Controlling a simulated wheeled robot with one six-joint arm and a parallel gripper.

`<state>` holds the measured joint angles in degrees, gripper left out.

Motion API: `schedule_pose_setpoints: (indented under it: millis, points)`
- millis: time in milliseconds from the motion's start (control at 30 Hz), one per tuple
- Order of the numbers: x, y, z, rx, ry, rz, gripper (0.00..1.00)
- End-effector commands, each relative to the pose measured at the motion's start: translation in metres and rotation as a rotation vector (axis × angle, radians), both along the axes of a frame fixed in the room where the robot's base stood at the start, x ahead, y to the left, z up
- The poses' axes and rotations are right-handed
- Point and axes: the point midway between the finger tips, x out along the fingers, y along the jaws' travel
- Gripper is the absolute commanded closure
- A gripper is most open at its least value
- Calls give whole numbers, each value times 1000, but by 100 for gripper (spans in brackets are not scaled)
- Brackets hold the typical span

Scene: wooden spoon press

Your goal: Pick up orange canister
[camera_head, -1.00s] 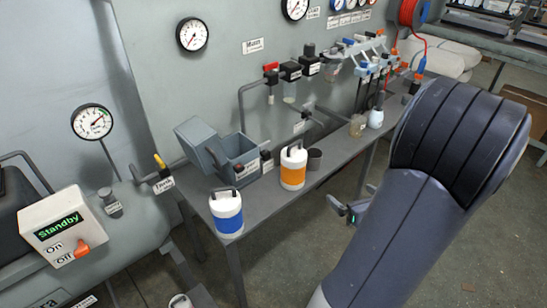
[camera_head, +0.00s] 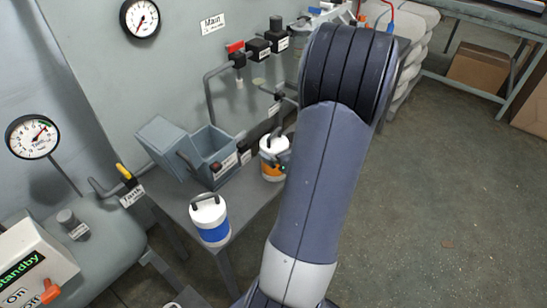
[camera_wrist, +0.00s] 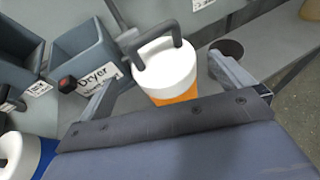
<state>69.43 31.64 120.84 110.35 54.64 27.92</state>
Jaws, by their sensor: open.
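The orange canister (camera_head: 271,166) is white with an orange band and a dark handle on top. It stands upright on the grey bench (camera_head: 240,205), and my arm partly covers it in the head view. In the wrist view, the canister (camera_wrist: 166,70) is straight ahead, with its lower part hidden by my gripper's body. My gripper (camera_wrist: 165,88) is open, with one finger to the left of the canister and one to the right. I cannot tell whether either finger touches it.
A white canister with a blue band (camera_head: 209,220) stands nearer on the bench. A grey open bin (camera_head: 212,150) labelled Dryer is left of the orange canister. A dark cup (camera_wrist: 232,48) stands close to the right finger. Pipes and valves (camera_head: 250,50) line the wall behind.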

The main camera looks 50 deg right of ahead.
Motion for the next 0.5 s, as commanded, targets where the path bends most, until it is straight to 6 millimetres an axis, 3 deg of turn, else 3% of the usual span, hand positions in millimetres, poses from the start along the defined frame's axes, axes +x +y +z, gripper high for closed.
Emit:
schedule_pose_setpoints:
  millis: [300, 500]
  points:
    - [38, -11, -13, 1, 1, 3, 0]
    - [48, -14, -17, 1, 1, 0, 0]
